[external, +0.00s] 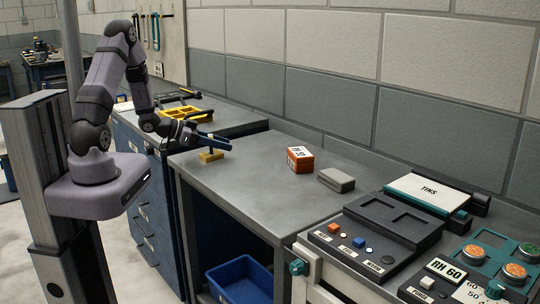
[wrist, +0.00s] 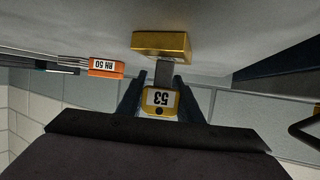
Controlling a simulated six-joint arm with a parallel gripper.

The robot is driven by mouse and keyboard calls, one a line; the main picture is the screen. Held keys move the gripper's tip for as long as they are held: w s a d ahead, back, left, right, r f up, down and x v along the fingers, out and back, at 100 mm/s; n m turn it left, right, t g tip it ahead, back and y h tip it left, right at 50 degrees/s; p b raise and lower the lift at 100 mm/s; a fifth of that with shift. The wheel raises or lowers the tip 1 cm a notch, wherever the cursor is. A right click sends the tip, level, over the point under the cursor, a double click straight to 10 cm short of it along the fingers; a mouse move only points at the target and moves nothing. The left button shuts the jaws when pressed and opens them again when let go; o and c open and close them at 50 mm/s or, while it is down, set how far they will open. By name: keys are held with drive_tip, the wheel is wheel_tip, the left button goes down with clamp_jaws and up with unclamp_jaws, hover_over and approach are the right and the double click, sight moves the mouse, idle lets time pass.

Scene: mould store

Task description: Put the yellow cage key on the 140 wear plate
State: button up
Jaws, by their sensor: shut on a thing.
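My gripper (external: 213,141) is low over the left end of the grey bench. In the wrist view my gripper (wrist: 161,98) is shut on a yellow-framed piece marked 53 (wrist: 160,101), which looks like the yellow cage key. A grey shank (wrist: 163,72) runs from it towards a gold-yellow block (wrist: 162,45). In the external view the gold-yellow block (external: 211,156) is at bench level, just below the fingers. I cannot tell whether block and key are joined or only touching. No label reading 140 is legible, so I cannot identify the wear plate.
An orange block marked RH 50 (external: 300,159) and a grey block (external: 336,180) stand mid-bench. A black slotted tray (external: 392,219), a TINS box (external: 430,192) and control panels fill the right. A blue bin (external: 240,281) is below. The front of the bench is clear.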

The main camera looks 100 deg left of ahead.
drive_tip(key=shift+f, duration=0.1)
drive_tip(key=o, duration=1)
drive_tip(key=shift+o, duration=0.2)
drive_tip(key=shift+r, duration=0.2)
drive_tip(key=v, duration=1.2)
drive_tip(key=shift+w+a+r, duration=0.1)
drive_tip(key=shift+w+a, duration=0.05)
